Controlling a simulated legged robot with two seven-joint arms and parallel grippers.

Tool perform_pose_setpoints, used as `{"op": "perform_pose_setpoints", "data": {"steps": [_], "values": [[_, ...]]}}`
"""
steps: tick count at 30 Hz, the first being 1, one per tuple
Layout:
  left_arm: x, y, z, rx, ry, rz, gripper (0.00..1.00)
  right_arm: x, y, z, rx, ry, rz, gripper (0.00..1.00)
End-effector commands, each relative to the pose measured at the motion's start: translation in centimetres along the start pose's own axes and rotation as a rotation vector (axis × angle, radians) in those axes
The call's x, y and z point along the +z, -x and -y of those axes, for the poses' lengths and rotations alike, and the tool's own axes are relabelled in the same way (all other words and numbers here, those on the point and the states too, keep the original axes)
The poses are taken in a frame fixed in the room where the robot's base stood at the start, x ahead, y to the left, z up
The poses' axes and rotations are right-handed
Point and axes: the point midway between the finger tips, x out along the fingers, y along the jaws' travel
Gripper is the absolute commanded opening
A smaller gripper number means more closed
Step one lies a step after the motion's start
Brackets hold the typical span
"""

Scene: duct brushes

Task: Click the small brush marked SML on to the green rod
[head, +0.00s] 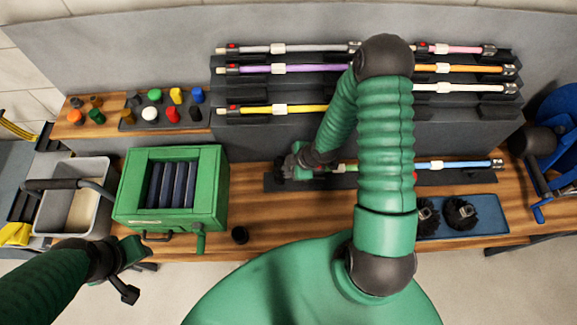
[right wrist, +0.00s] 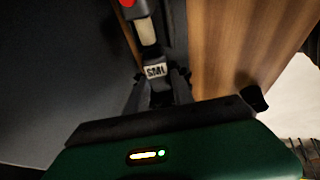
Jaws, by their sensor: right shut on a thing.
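The small brush's block, marked SML (right wrist: 155,71), sits between the fingers of my right gripper (right wrist: 157,88) in the right wrist view. In the head view my right gripper (head: 303,162) is at the left end of the green rod (head: 346,168), with dark bristles partly showing beside it. The rod's pale end (right wrist: 147,32), with a red button above, is in line with the SML block and very close to it or touching. I cannot tell whether they are locked. My left gripper (head: 132,268) appears open and empty at the lower left.
The rod lies along a dark holder (head: 285,183) on the wooden bench, with a blue rod (head: 440,165) to its right. Two round brushes lie in a blue tray (head: 490,212). A green box (head: 215,195) stands left. Several coloured rods hang on the rack behind.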

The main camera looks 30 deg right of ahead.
Motion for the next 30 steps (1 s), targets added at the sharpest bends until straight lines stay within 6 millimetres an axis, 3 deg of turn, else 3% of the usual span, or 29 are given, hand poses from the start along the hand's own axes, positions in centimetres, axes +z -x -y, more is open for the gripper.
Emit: {"op": "perform_pose_setpoints", "data": {"steps": [17, 30], "values": [[0.0, 0.2, 0.0, 0.000, 0.000, 0.000, 0.36, 0.1, 0.1, -0.2, 0.005, 0.000, -0.009, 0.00], [-0.2, 0.8, 0.0, 0.000, 0.000, 0.000, 0.36, 1.5, 0.8, -0.2, 0.005, 0.000, -0.009, 0.00]]}}
